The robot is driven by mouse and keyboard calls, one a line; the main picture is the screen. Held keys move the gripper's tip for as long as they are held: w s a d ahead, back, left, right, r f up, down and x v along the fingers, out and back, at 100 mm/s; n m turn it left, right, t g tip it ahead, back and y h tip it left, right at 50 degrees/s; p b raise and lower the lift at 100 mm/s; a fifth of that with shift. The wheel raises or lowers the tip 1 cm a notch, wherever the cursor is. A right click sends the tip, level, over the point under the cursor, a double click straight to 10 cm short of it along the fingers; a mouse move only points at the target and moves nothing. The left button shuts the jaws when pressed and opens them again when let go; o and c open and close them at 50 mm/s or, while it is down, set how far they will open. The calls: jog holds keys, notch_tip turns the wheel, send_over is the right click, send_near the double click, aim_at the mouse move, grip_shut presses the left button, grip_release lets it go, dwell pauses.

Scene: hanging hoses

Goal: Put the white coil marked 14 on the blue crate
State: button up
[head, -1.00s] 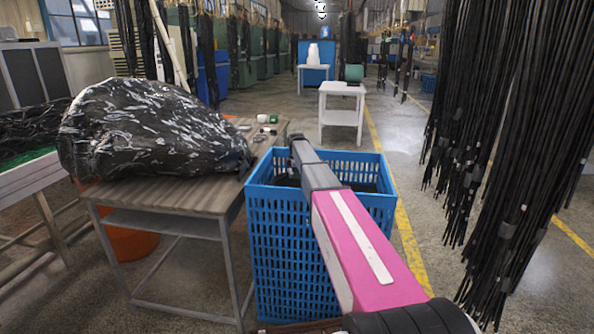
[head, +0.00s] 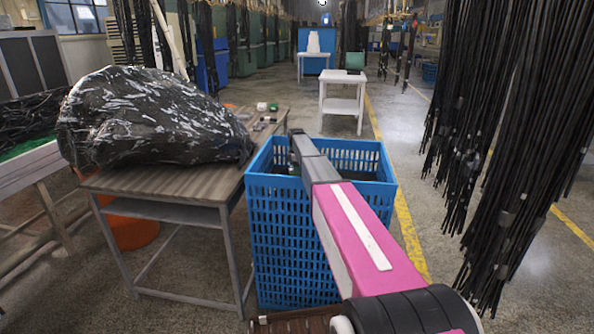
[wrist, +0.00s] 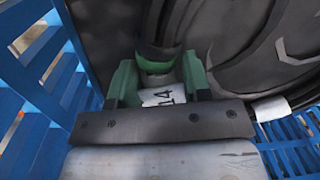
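The blue crate (head: 285,245) stands on the floor in front of me, beside the wooden table. Its slatted wall also shows at the left of the wrist view (wrist: 62,62). My gripper (wrist: 160,88) points down over the crate's opening; its green fingers sit close on both sides of a white piece marked 14 (wrist: 160,97), which fills the gap. A dark green round part lies just beyond it. Thick dark hose loops (wrist: 235,50) fill the background of the wrist view. In the head view my arm hides the fingertips and the white piece.
A wooden table (head: 165,185) at the left carries a large black wrapped bundle (head: 150,120) and small items. Black hoses (head: 500,110) hang at the right. A white stand (head: 342,98) is behind the crate. The floor between the crate and hanging hoses is clear.

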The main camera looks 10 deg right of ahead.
jog(key=o, duration=0.3)
